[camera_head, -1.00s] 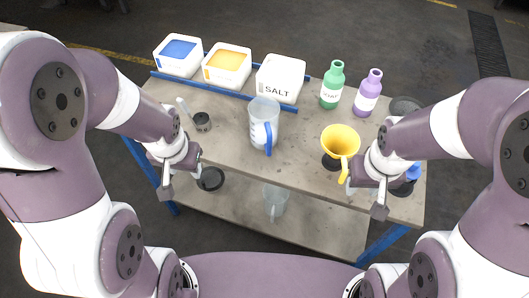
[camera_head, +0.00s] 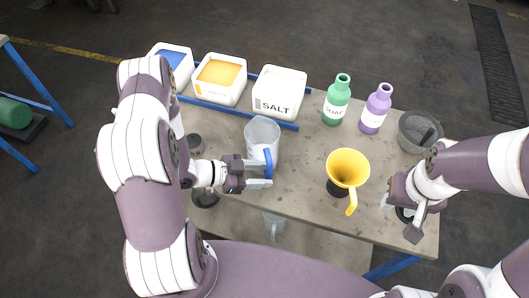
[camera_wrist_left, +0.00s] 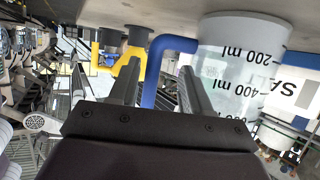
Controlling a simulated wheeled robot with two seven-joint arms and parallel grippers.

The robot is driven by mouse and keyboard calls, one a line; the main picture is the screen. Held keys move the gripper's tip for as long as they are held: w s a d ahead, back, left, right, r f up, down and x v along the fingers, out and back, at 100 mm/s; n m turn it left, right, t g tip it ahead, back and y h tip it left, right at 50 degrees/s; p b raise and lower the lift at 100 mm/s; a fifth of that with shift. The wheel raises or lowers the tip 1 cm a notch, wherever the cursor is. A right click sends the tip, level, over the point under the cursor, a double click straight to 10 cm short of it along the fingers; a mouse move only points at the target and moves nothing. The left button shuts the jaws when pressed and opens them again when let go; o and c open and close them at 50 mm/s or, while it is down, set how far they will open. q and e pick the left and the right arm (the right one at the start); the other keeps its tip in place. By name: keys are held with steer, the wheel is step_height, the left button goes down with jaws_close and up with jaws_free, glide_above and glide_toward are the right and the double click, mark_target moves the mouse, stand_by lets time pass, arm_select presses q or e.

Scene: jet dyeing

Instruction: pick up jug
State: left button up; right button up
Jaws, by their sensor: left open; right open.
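A clear measuring jug (camera_head: 262,134) with a blue handle (camera_head: 268,163) stands upright on the table, its handle facing the front. My left gripper (camera_head: 268,172) is open at the jug's handle. In the left wrist view the blue handle (camera_wrist_left: 153,70) shows between the two open fingers (camera_wrist_left: 160,85), and the jug's body (camera_wrist_left: 238,70) with its ml marks is just right of them. Whether a finger touches the handle I cannot tell. My right gripper (camera_head: 400,218) is open and empty near the table's right front, away from the jug.
A yellow funnel (camera_head: 347,167) stands right of the jug. A salt box (camera_head: 279,92), a yellow-filled box (camera_head: 219,79) and a blue-filled box (camera_head: 172,62) stand behind. Green (camera_head: 337,100) and purple (camera_head: 376,109) bottles and a grey bowl (camera_head: 420,131) are at the back right. Another clear jug (camera_head: 274,225) is on the lower shelf.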

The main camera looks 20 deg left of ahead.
arm_select(q)
steer(key=d, duration=0.2)
steer(key=d+f+p, duration=0.1)
steer(key=shift+w+d, duration=0.25)
steer(key=shift+d, duration=0.15)
steer(key=shift+w+d+f, duration=0.15)
steer(key=shift+w+f, duration=0.1)
steer(key=shift+w, duration=0.15)
steer(key=shift+s+a+r, duration=0.1)
steer(key=shift+s+a, duration=0.1)
jaws_close()
steer(key=shift+w+d, duration=0.1)
steer(key=shift+r, duration=0.15)
